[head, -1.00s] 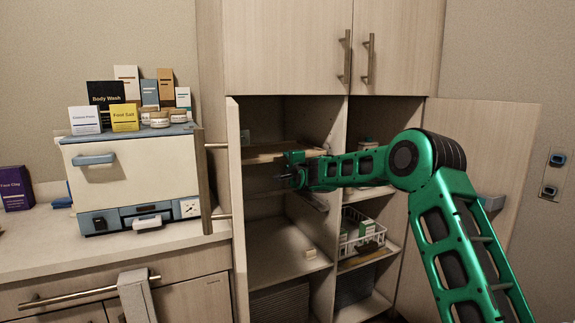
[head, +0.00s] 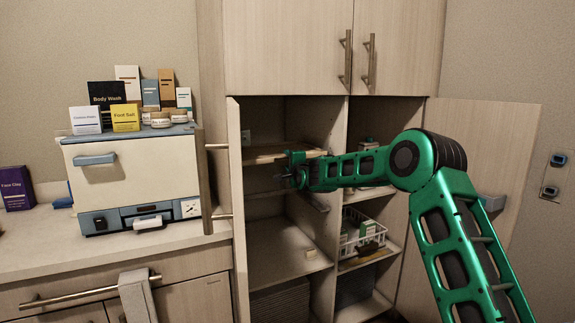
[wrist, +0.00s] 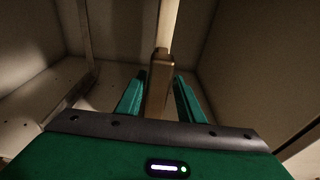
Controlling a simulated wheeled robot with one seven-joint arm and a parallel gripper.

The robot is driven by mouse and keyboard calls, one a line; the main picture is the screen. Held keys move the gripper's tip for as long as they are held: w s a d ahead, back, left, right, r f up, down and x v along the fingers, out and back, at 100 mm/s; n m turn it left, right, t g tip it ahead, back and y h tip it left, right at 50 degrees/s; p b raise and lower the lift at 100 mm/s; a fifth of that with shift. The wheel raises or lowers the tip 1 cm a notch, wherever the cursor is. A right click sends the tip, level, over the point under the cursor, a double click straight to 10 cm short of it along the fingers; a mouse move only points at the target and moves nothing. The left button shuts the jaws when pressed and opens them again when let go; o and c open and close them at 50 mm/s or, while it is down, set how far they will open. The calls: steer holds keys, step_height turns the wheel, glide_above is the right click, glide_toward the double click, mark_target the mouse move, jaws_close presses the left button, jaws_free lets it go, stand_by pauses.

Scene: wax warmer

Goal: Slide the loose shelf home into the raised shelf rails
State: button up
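The loose shelf (head: 272,154) is a pale wooden board in the upper part of the cabinet's left bay, lying roughly level. My gripper (head: 294,172) reaches in from the right at the board's front.
The open left door (head: 237,200) and the centre divider (head: 328,225) bound the bay. A fixed lower shelf (head: 275,250) carries a small pale block (head: 311,252). A white basket (head: 350,246) stands in the right bay. A warmer cabinet (head: 135,175) stands on the counter at left.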

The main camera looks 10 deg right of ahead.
steer(key=shift+s, duration=0.1)
stand_by(0.3)
steer(key=s+d, duration=0.1)
steer(key=s, duration=0.5)
steer(key=shift+s, duration=0.35)
stand_by(1.1)
steer(key=s+d, duration=0.1)
steer(key=s, duration=0.9)
steer(key=s+d+f+n+g+h, duration=0.2)
steer(key=s+d+f+g, duration=0.1)
steer(key=s+d, duration=0.55)
steer(key=s+d+f+n+g+h, duration=0.2)
steer(key=s+d+f+g, duration=0.2)
steer(key=s+d, duration=0.4)
steer(key=s+d+f+n+g+h, duration=0.1)
steer(key=s+d+f+n+g, duration=0.15)
steer(key=s+d, duration=0.6)
steer(key=s+f+n+g+y, duration=0.1)
steer(key=s+f+g, duration=0.2)
steer(key=s, duration=1.5)
steer(key=s+a+f+n+g+y, duration=0.1)
steer(key=s+g, duration=0.4)
steer(key=s, duration=1.3)
step_height(320, 180, down, 2)
steer(key=shift+f+n+g+y, duration=0.25)
steer(key=shift+n+g+y, duration=0.1)
steer(key=shift+n, duration=0.4)
